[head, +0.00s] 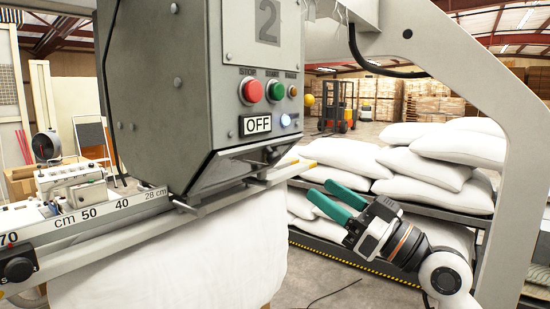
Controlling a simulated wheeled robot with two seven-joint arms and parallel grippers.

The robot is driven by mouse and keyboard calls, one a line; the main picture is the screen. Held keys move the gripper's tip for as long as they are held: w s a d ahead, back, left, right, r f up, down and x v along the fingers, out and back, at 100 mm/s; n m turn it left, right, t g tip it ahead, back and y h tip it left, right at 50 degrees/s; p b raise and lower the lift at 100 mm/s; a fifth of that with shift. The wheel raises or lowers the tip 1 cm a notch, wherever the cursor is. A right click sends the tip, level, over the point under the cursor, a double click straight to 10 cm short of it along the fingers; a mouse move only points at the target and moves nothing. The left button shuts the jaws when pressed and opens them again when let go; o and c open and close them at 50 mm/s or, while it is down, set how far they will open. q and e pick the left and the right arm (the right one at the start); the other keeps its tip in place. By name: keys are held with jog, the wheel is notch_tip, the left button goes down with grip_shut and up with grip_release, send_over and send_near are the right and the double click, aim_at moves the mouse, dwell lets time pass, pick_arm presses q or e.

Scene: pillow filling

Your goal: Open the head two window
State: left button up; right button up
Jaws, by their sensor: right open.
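The filling machine's head, marked with a grey "2" plate (267,22), fills the upper middle of the head view. Its front panel carries a red STOP button (252,91), a green button (276,89), a small orange button (293,91), a lit white-blue button (286,120) and an "OFF" sign (257,124). I cannot make out which part is the window. My right gripper (322,197), with green fingers, is open and empty, to the right of the head's lower end and apart from it. My left gripper is not in view.
A ruler rail (96,213) marked in cm runs left below the head. White cloth (190,262) hangs under it. White pillows (430,165) lie stacked on a rack at the right. A pale machine frame (515,120) arches at the right. A forklift (338,108) stands far back.

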aim_at(276, 160)
jog(key=p+x, duration=0.4)
jog(key=x, duration=0.5)
jog(key=shift+a+r, duration=0.2)
jog(key=shift+w+a, duration=0.35)
jog(key=shift+w, duration=0.05)
grip_shut()
